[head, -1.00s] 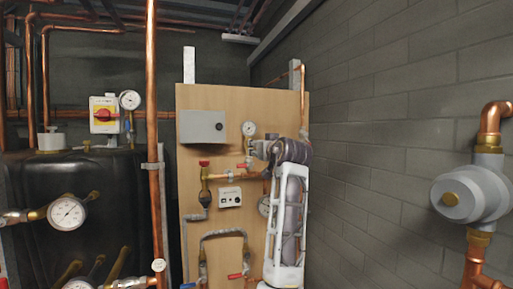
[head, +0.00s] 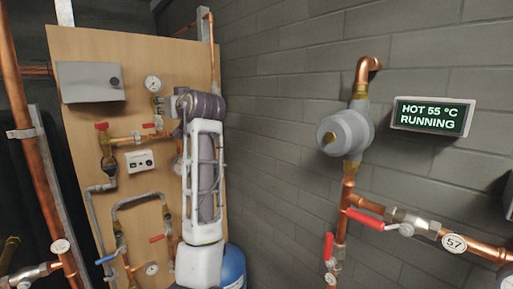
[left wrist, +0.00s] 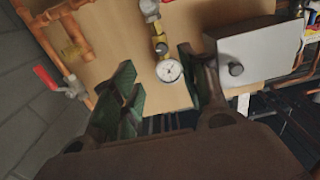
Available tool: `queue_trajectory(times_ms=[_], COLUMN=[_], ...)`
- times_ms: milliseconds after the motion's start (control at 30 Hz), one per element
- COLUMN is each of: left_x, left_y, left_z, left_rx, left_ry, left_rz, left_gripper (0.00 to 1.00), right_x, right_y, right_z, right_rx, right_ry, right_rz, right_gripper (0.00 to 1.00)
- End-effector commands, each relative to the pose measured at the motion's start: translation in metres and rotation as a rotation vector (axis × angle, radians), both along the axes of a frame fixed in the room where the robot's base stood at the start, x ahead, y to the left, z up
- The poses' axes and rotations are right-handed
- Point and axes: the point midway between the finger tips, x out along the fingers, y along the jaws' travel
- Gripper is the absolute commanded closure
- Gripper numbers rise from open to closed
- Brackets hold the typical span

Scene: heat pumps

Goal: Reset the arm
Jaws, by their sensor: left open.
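My left arm comes up in front of the wooden panel in the head view. Its left gripper (head: 168,106) is in front of the panel, just below a round gauge (head: 153,83). In the left wrist view the two green-padded fingers (left wrist: 157,66) stand apart with nothing between them. The gauge (left wrist: 169,70) shows beyond the gap, and I cannot tell how far off it is. My right gripper is in neither view.
The wooden panel (head: 85,135) carries a grey box (head: 90,82), pipes and valves. A copper pipe (head: 35,160) runs up at left. On the right wall are a round grey pump (head: 345,132), red-handled valves (head: 365,219) and a display (head: 432,116) reading "HOT 55 °C RUNNING".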

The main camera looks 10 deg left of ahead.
Motion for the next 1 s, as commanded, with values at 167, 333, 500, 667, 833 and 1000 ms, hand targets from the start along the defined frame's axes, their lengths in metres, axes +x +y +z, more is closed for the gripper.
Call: queue_trajectory(times_ms=[167,333,500,667,833,1000], left_x=[0.004,0.01,0.014,0.015,0.013,0.007], left_y=[0.001,0.002,0.002,0.0,-0.002,-0.006], left_z=[-0.018,-0.055,-0.103,-0.148,-0.195,-0.241], left_rx=[-0.005,-0.018,-0.032,-0.048,-0.063,-0.08], left_ry=[0.023,0.072,0.134,0.194,0.258,0.324], left_rz=[-0.01,-0.033,-0.068,-0.102,-0.14,-0.179], left_gripper=[0.56,0.56,0.56,0.56,0.56,0.56], right_x=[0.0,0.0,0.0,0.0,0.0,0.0], right_y=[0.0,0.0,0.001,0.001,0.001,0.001], right_z=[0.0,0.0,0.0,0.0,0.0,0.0], right_rx=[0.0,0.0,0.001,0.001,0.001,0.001], right_ry=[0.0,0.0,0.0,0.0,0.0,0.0], right_rz=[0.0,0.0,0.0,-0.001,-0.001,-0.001], right_gripper=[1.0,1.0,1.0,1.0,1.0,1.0])
